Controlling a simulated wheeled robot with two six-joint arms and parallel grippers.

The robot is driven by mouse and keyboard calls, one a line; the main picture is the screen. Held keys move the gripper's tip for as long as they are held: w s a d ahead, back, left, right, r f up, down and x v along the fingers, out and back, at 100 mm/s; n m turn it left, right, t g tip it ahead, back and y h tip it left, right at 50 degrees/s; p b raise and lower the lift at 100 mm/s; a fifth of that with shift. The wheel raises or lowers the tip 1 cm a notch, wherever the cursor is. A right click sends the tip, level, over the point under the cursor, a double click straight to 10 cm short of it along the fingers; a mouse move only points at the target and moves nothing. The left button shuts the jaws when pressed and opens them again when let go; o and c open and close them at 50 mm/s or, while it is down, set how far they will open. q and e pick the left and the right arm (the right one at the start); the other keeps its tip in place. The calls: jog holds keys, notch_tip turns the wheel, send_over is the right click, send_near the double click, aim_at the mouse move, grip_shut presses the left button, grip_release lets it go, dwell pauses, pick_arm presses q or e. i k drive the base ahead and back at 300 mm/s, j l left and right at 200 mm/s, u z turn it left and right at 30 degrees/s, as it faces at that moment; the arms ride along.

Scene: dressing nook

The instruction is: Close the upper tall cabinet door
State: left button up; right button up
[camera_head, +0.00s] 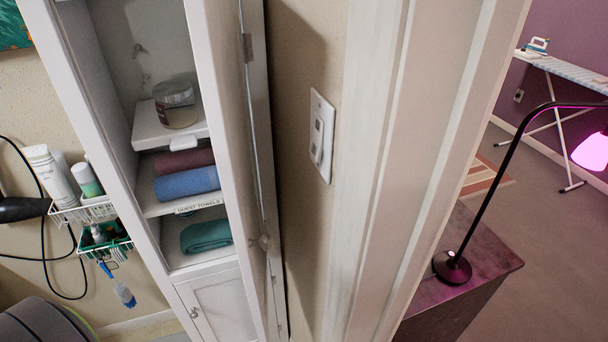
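The white tall cabinet (166,235) stands left of centre and looks tilted in the head view. Its upper compartment is open. The upper door (256,120) is swung out to the right side and shows nearly edge-on, close to the beige wall. A small round knob (265,242) shows near the door's lower part. The lower door (222,305) is shut, with its own knob (194,312). Neither of my grippers is in view.
Shelves hold a jar (174,103) and rolled red, blue (187,183) and green (207,236) towels. A wire caddy (92,212) with bottles is at the left. A wall switch (321,136) and white door frame (375,170) stand right of the door. A lamp (453,266) stands farther right.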

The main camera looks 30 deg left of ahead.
aim_at(214, 27)
jog(key=l+u, duration=0.2)
jog(key=u, duration=0.15)
jog(key=l+u, duration=0.25)
jog(key=u, duration=0.15)
jog(key=l+u, duration=0.35)
jog(key=j+u, duration=0.1)
jog(key=u, duration=0.35)
